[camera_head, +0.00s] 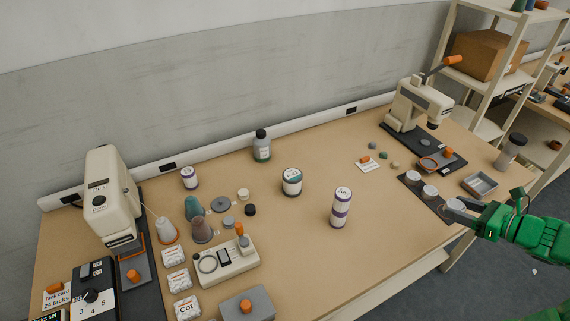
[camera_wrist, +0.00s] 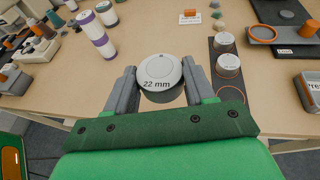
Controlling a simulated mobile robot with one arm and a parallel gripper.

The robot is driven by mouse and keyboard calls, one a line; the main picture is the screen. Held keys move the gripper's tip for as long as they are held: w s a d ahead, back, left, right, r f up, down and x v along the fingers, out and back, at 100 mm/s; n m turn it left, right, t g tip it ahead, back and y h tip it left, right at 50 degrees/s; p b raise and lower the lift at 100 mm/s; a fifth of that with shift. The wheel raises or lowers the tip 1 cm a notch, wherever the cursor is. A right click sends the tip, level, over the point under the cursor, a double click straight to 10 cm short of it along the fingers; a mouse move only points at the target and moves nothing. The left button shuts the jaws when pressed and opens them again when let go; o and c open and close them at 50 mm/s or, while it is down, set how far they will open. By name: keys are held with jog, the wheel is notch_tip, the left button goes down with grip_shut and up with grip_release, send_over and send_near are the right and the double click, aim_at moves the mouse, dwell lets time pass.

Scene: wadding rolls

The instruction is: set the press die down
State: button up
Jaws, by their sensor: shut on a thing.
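The press die (camera_wrist: 160,72) is a pale round disc marked "22 mm", and it also shows in the head view (camera_head: 455,204). My gripper (camera_wrist: 160,84) is shut on it, one finger on each side. My gripper shows at the right of the head view (camera_head: 458,208), by the table's front edge. A dark strip mat (camera_wrist: 216,68) lies just right of the held die in the wrist view. Two similar dies (camera_wrist: 225,40) (camera_wrist: 228,62) sit on it, with a bare orange-ringed spot (camera_wrist: 231,95) at its near end. The die's height above the table is hard to tell.
A purple-banded roll stack (camera_head: 341,207) stands to the left, with clear tabletop between.

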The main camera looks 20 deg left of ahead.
jog(key=w+a+r, duration=0.2)
jog(key=w+a, duration=0.2)
jog(key=a, duration=0.4)
jog(key=w+a+r, duration=0.3)
jog(key=w+a, duration=0.2)
jog(key=a, duration=0.4)
jog(key=w+a+r, duration=0.2)
jog(key=w+a, duration=0.2)
jog(key=a, duration=1.9)
jog(key=s+a+f, duration=0.4)
jog(key=s+a, duration=0.2)
jog(key=a, duration=0.4)
jog(key=s+a+f, duration=0.4)
jog(key=s+a, duration=0.2)
jog(key=a, duration=0.5)
jog(key=shift+w+a+f, duration=2.15)
jog(key=shift+w+f, duration=0.1)
jog(key=shift+w, duration=0.2)
jog(key=shift+w+a+f, duration=2.15)
jog(key=shift+w+f, duration=0.05)
jog(key=shift+w, duration=0.2)
